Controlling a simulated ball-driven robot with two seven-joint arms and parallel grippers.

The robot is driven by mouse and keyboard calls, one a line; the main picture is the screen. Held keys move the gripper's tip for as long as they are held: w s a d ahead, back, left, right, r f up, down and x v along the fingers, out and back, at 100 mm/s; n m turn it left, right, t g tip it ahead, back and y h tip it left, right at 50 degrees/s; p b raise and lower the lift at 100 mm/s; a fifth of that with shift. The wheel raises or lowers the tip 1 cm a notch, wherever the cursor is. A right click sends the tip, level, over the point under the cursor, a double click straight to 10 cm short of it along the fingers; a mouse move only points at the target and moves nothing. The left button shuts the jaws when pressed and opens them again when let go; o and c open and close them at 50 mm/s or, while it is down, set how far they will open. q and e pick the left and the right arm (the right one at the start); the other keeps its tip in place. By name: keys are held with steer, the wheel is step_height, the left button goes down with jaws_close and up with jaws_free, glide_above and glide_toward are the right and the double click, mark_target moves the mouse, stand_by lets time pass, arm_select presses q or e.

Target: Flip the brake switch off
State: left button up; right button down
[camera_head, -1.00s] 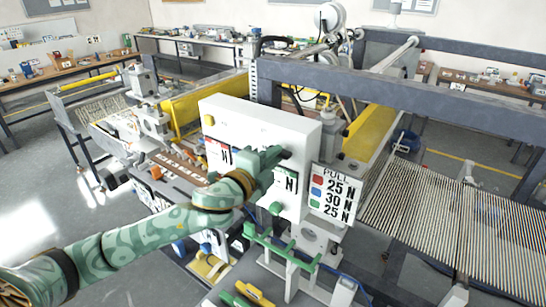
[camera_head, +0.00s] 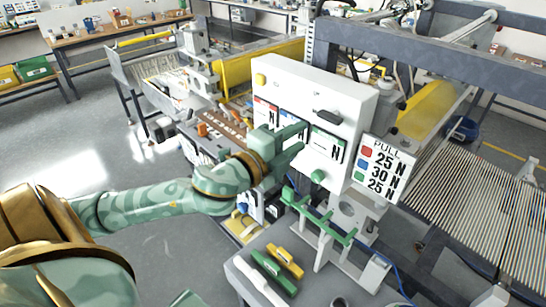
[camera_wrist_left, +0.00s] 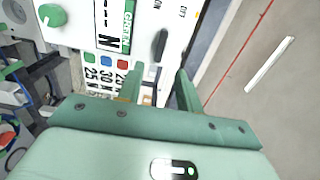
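The brake switch is a dark lever (camera_head: 328,117) on the upper right of the white control box (camera_head: 345,88). In the left wrist view the lever (camera_wrist_left: 161,44) stands below the ON and OFF lettering, nearer the ON side; I cannot tell its setting for sure. My left gripper (camera_head: 303,139) is in front of the box, lower left of the lever. Its two green fingers are apart and empty. In the left wrist view the lever shows just beyond the gap between the fingertips (camera_wrist_left: 160,75), apparently not touched. My right gripper is not in view.
Below the lever are display panels (camera_head: 328,145) and a green knob (camera_head: 318,176). A PULL sign (camera_head: 383,168) stands to the right. A green rack (camera_head: 318,220) and a table with green and yellow tools (camera_head: 285,261) lie below. Striped mesh (camera_head: 480,210) fills the right.

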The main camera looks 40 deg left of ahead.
arm_select(q)
steer(key=s+p, duration=0.3)
steer(key=s, duration=0.3)
steer(key=shift+s+a, duration=0.4)
steer(key=shift+a, duration=0.05)
steer(key=shift+d, duration=0.1)
